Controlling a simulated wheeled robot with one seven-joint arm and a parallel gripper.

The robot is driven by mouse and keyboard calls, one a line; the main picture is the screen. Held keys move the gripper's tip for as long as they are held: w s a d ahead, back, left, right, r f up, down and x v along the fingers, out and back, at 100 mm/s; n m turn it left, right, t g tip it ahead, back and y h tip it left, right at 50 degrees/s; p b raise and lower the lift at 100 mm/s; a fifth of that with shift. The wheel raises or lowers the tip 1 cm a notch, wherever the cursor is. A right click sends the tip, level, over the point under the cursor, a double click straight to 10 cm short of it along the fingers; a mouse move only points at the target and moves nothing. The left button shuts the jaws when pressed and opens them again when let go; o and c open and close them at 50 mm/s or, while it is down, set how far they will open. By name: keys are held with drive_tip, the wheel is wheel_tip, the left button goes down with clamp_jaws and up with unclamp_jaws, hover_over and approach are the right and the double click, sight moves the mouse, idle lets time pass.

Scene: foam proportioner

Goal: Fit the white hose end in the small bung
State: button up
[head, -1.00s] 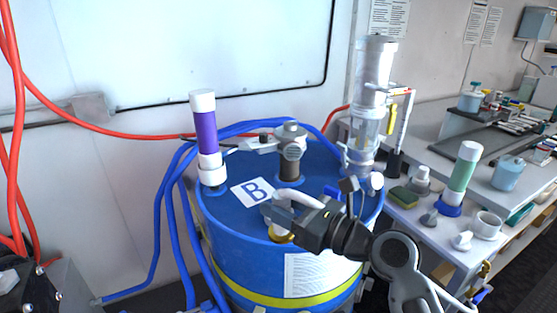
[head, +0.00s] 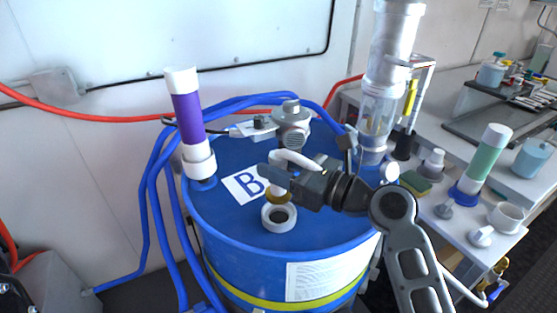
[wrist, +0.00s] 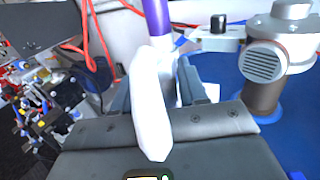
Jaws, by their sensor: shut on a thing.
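The white hose end (head: 297,158) is curved and held in my gripper (head: 273,182) above the blue drum's top. In the wrist view the hose (wrist: 151,105) lies between the fingers of my gripper (wrist: 157,75). The small bung (head: 279,217) appears as a pale ring with a dark hole near the drum's front rim. My gripper is just behind and above it in the picture, and the hole is uncovered. A brass-coloured part (head: 277,196) shows below the fingertips; I cannot tell whether it belongs to the hose end.
The blue drum (head: 230,235) carries a purple-banded tube (head: 188,112) at left, a grey metal fitting (head: 291,128) behind and a tall clear cylinder (head: 380,110) at right. Blue hoses (head: 150,190) run down its left side. A white bench (head: 480,250) stands at right.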

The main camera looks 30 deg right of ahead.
sight(285, 192)
drive_tip(key=shift+f+b, duration=1.9)
drive_tip(key=shift+f, duration=0.4)
drive_tip(key=shift+s+r+p, duration=0.1)
drive_tip(key=shift+p, duration=0.85)
drive_tip(key=shift+f+b, duration=0.35)
drive_tip(key=shift+f, duration=0.25)
drive_tip(key=o, duration=1)
drive_tip(key=shift+f, duration=0.1)
drive_tip(key=shift+p+v, duration=1.3)
drive_tip(key=shift+v, duration=4.25)
